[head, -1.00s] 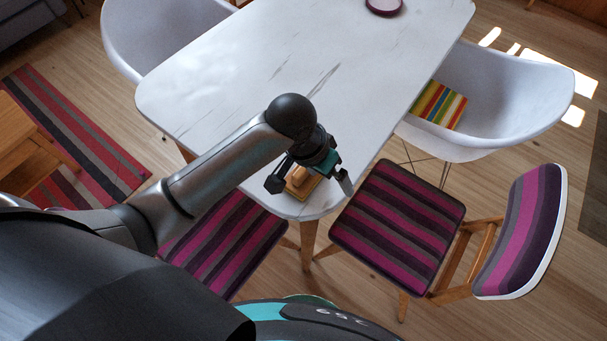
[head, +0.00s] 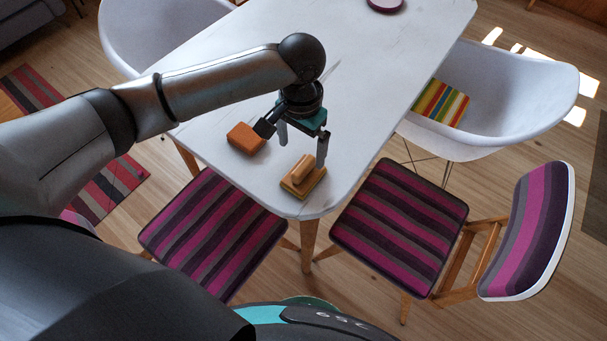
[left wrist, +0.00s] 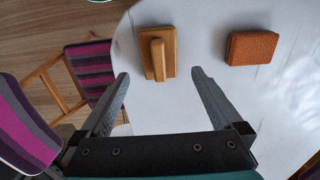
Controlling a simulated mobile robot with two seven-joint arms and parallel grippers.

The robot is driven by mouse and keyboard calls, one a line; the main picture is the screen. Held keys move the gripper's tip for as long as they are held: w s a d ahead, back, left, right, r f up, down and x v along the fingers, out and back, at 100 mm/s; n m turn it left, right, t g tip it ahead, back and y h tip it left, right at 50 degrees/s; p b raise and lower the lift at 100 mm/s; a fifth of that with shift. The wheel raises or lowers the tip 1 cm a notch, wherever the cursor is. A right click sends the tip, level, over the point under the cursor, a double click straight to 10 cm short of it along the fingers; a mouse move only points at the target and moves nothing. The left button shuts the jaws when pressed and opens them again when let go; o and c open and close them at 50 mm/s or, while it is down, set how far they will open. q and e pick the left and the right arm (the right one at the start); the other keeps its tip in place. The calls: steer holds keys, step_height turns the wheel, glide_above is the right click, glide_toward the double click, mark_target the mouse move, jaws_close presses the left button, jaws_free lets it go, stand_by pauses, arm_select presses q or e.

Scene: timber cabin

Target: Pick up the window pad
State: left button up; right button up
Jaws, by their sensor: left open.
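The window pad (head: 303,177), a flat wooden block with a raised wooden handle, lies on the white table near its rounded front corner. It also shows in the left wrist view (left wrist: 157,54), beyond the fingertips and roughly between their lines, a little left of centre. My left gripper (head: 302,150) is open and empty, above the table just behind the pad in the head view. In the left wrist view its two fingers (left wrist: 160,75) are spread wide, with nothing between them. My right gripper is not in view.
An orange-brown sponge-like block (head: 246,138) lies on the white table (head: 380,75), left of the pad; it also shows in the left wrist view (left wrist: 252,47). Striped chairs (head: 400,222) stand close to the table's front corner. A purple dish (head: 385,4) is at the far end.

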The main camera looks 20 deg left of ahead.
mark_target(303, 165)
arm_select(q)
step_height(303, 165, down, 4)
steer(key=shift+r+b, duration=0.1)
steer(key=shift+b, duration=0.3)
steer(key=f+b, duration=0.1)
steer(key=f, duration=0.1)
steer(key=f+b, duration=0.1)
steer(key=f, duration=0.2)
steer(key=shift+w+d, duration=0.2)
steer(key=shift+c, duration=0.2)
steer(key=c, duration=1.2)
step_height(303, 165, up, 20)
steer(key=p, duration=0.5)
steer(key=shift+p, duration=0.4)
